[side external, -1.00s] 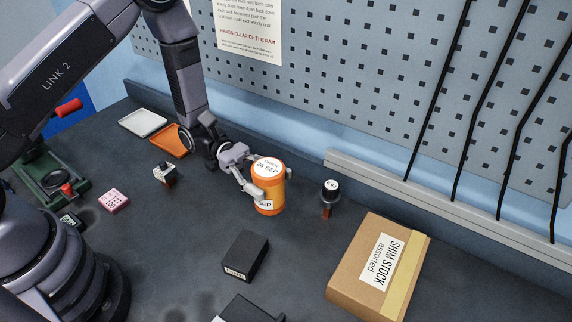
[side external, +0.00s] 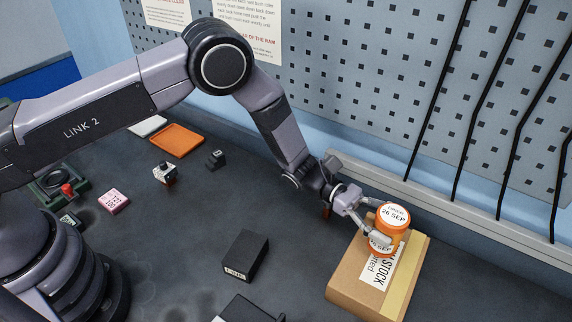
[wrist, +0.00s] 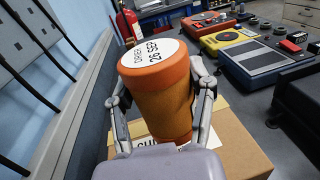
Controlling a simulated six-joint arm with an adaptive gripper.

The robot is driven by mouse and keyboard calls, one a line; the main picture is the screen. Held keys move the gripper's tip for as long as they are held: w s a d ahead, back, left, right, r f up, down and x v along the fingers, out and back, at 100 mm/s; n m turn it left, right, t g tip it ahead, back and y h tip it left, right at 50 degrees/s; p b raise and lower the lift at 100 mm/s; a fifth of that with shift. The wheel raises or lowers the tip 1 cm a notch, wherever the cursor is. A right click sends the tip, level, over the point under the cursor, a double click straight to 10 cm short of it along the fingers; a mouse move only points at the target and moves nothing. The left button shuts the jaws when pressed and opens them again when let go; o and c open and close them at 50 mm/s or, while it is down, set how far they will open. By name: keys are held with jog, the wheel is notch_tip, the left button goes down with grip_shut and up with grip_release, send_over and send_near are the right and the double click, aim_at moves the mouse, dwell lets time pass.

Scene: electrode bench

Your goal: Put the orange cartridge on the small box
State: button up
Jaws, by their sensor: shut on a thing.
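The orange cartridge (side external: 393,217) is upright with a white label on its top. My gripper (side external: 380,228) is shut around its sides. In the wrist view the cartridge (wrist: 160,90) stands between the two fingers (wrist: 160,105). The small cardboard box (side external: 345,275), labelled SHIM STOCK, is right below it. The cartridge is over the far part of the box top and covers part of its label. In the wrist view the box (wrist: 238,148) shows behind and under the cartridge. I cannot tell whether the cartridge's base touches the box.
A black box (side external: 245,255) lies left of the cardboard box, with bare bench between. A grey rail (side external: 440,218) runs behind, below the pegboard and black rods. An orange tray (side external: 177,139), a pink block (side external: 113,201) and small parts sit at the left.

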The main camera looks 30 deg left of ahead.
jog(key=shift+w+d+f, duration=0.35)
jog(key=shift+d+f, duration=0.05)
jog(key=shift+f, duration=0.2)
jog(key=shift+w+d+f, duration=0.1)
jog(key=shift+f, duration=0.8)
jog(key=shift+w+d+f, duration=0.1)
jog(key=shift+f, duration=0.8)
jog(key=shift+f, duration=0.15)
jog(key=o, duration=1.2)
jog(key=shift+o, duration=0.2)
